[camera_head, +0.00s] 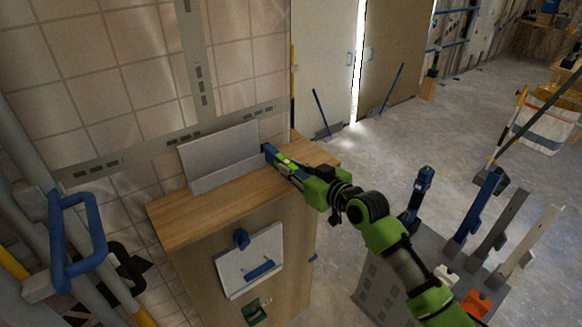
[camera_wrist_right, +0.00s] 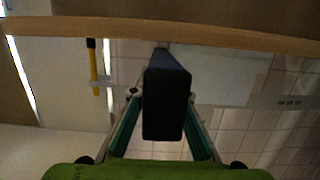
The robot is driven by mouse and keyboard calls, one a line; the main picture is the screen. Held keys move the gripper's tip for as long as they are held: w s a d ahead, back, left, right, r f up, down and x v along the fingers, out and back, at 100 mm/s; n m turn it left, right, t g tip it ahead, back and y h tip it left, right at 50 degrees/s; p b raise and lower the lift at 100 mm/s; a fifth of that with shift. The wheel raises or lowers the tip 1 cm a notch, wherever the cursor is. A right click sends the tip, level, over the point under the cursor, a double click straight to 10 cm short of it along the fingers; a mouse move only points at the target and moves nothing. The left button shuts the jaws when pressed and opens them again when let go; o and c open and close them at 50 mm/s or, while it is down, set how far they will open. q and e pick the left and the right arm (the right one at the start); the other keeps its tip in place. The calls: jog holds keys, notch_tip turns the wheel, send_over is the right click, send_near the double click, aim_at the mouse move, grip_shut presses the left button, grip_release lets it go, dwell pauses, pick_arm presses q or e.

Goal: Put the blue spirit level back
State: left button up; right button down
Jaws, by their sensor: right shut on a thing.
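The blue spirit level (camera_head: 270,153) is in my right gripper (camera_head: 293,167), at the right part of the wooden cabinet top (camera_head: 190,217). In the right wrist view the level shows as a dark blue block (camera_wrist_right: 167,95) between the two fingers, close to the wooden edge (camera_wrist_right: 200,33). My right gripper is shut on it. I cannot tell whether the level touches the wood. My left gripper is not in view.
A grey metal plate (camera_head: 220,153) leans on the tiled wall behind the cabinet top. Blue, grey and white uprights (camera_head: 475,210) stand at the right. The cabinet top's left part is clear.

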jog(key=shift+w+a+f+p, duration=0.15)
jog(key=shift+f+p, duration=0.05)
jog(key=shift+p, duration=0.15)
jog(key=shift+f, duration=0.25)
jog(key=shift+f, duration=0.25)
jog(key=c, duration=1.9)
grip_release()
